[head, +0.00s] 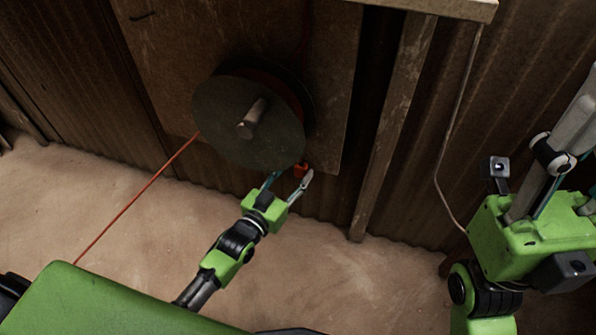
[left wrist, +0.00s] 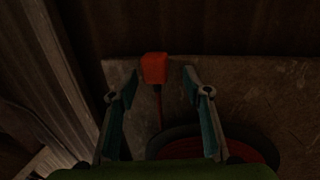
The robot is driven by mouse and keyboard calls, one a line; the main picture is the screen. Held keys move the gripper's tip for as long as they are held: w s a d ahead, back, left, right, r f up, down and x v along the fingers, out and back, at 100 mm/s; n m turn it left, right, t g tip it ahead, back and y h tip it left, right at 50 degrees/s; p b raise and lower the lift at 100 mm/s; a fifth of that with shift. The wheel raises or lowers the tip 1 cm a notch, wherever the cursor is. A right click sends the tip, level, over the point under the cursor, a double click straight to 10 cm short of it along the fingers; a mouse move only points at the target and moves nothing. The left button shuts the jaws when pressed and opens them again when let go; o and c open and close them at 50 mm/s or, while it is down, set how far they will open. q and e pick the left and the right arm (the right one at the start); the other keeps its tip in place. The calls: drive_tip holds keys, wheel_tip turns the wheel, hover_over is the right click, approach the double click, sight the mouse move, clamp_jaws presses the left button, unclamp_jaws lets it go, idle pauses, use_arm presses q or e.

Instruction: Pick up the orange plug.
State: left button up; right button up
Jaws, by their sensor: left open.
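The orange plug (head: 301,169) hangs just below the lower right edge of a cable reel (head: 236,122) in the head view. In the left wrist view the plug (left wrist: 154,68) sits at the fingertips, with its red cable (left wrist: 159,110) running toward the reel. My left gripper (head: 290,178) is open, its two fingers reaching up toward the plug. In the left wrist view its fingers (left wrist: 160,82) stand apart on either side of the plug, without visible contact. My right arm shows at the right of the head view, but I cannot make out its fingertips.
The reel is mounted on a wooden board (head: 330,60) on a corrugated wall (head: 60,60). A red cable (head: 140,192) runs from the reel down left. A wooden post (head: 392,125) stands to the right. The sandy floor (head: 330,270) is clear.

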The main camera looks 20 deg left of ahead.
use_arm(q)
drive_tip(key=c, duration=1.2)
drive_tip(key=shift+r, duration=0.15)
